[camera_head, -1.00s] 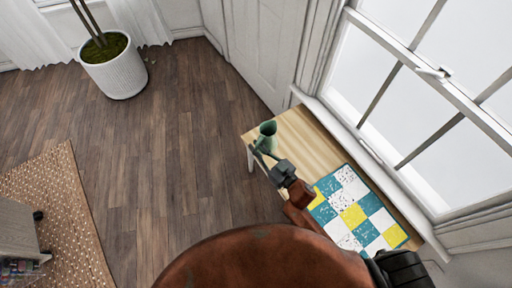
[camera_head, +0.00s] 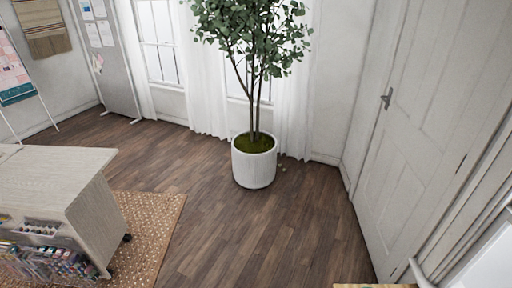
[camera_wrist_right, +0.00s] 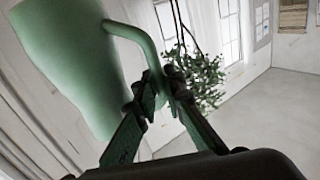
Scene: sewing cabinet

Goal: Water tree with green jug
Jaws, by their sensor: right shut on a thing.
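Dark soil or moss shows in the pot. The green jug (camera_wrist_right: 75,60) fills the upper left of the right wrist view. My right gripper (camera_wrist_right: 163,88) is shut on the jug's handle. Part of the tree's foliage (camera_wrist_right: 208,82) shows behind the gripper in that view, well beyond the jug. Neither gripper nor the jug shows in the head view now. The jug's spout and inside are hidden.
A cabinet (camera_head: 55,185) with craft supplies stands at the left on a woven rug (camera_head: 150,225). A white door (camera_head: 420,130) is at the right. A small edge of the wooden table (camera_head: 375,286) shows at the bottom. Floor before the pot is clear.

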